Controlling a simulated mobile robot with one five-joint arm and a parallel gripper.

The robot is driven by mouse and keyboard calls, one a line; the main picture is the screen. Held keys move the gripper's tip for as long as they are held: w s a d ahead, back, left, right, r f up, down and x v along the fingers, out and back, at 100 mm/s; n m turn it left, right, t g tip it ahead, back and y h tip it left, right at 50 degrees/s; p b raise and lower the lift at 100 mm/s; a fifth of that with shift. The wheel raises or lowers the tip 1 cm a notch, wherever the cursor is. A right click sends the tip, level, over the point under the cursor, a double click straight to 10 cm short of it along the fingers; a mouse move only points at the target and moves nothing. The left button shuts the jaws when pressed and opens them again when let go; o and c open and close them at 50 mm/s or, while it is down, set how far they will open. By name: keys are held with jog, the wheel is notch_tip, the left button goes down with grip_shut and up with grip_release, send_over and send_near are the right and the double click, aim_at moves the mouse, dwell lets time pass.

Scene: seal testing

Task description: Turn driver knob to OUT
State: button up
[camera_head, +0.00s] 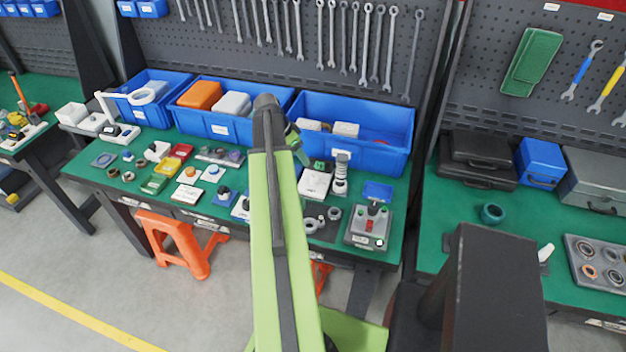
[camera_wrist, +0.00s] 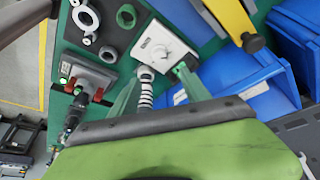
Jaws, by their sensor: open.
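A white box with a small round grey knob (camera_wrist: 160,51) on its face lies in the upper middle of the wrist view; it looks like the driver. A white box (camera_head: 314,184) beside my arm in the head view seems to be the same one. Its markings are too small to read, so the knob's setting cannot be told. My gripper (camera_wrist: 160,72) is open, its two green fingers apart and pointing towards the box's near edge. Contact with the knob cannot be seen. In the head view my gripper (camera_head: 298,150) is partly hidden behind my arm.
A white spring-like cylinder (camera_wrist: 146,88) stands close between my fingers in the picture. A grey control box (camera_head: 370,226) with a lever and red button stands to the right on the green bench. Blue bins (camera_head: 350,153) line the back. Small parts crowd the bench's left.

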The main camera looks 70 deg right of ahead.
aim_at(314, 178)
jog(key=b+x, duration=1.1)
jog(key=x, duration=0.2)
jog(key=shift+f, duration=0.35)
jog(key=shift+s+d+f+b, duration=0.15)
jog(key=shift+f+b, duration=0.2)
jog(key=shift+b, duration=0.15)
jog(key=shift+r, duration=0.1)
